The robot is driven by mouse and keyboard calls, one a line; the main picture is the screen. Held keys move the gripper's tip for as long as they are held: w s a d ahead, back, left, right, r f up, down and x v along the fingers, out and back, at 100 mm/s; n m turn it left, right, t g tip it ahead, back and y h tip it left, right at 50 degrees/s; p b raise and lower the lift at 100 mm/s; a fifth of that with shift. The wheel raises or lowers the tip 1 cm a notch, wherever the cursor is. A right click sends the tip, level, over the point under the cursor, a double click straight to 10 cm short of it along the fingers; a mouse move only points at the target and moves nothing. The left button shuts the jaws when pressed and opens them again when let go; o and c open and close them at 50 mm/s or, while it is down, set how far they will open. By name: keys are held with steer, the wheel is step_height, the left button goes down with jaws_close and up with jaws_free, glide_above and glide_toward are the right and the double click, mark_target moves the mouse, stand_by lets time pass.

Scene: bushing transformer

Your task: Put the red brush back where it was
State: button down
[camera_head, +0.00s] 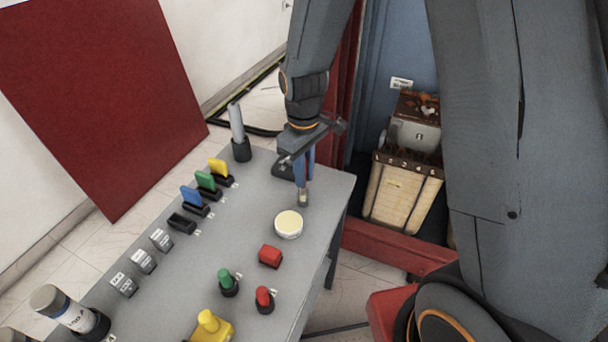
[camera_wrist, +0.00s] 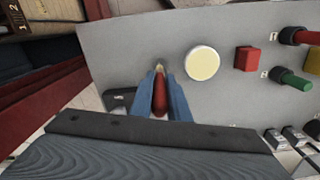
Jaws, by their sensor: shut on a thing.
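My gripper (camera_wrist: 160,95) has blue fingers. It is shut on the red brush (camera_wrist: 160,93), whose red body shows between them with a pale tip toward the table. In the head view my gripper (camera_head: 304,185) is low over the far right of the grey table (camera_head: 255,200), beside a round cream disc (camera_head: 288,224). Whether the brush tip touches the table I cannot tell. An empty black holder (camera_head: 182,223) stands at the near end of a row with blue (camera_head: 192,197), green (camera_head: 205,181) and yellow (camera_head: 218,167) pieces in black holders.
A red block (camera_head: 270,256), a green knob (camera_head: 228,281), a red knob (camera_head: 264,299) and a yellow piece (camera_head: 211,327) stand nearer on the table. Several small grey blocks (camera_head: 143,262) line the left. A grey cylinder (camera_head: 237,125) stands at the far corner.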

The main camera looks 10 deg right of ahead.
steer(key=shift+f, duration=0.55)
steer(key=shift+f, duration=0.15)
steer(key=c, duration=1.7)
jaws_free()
step_height(320, 180, up, 12)
steer(key=b, duration=0.2)
steer(key=shift+b, duration=0.35)
steer(key=shift+s+d, duration=0.1)
steer(key=s+d+f+m, duration=0.1)
steer(key=s+d+m, duration=0.1)
steer(key=s+d, duration=0.1)
steer(key=s+d+f+m+t, duration=0.1)
steer(key=s+d+m, duration=0.2)
steer(key=s, duration=0.1)
steer(key=s+d+f+m, duration=0.2)
steer(key=s+d+m, duration=0.1)
steer(key=shift+s+d, duration=0.1)
steer(key=shift+s, duration=0.25)
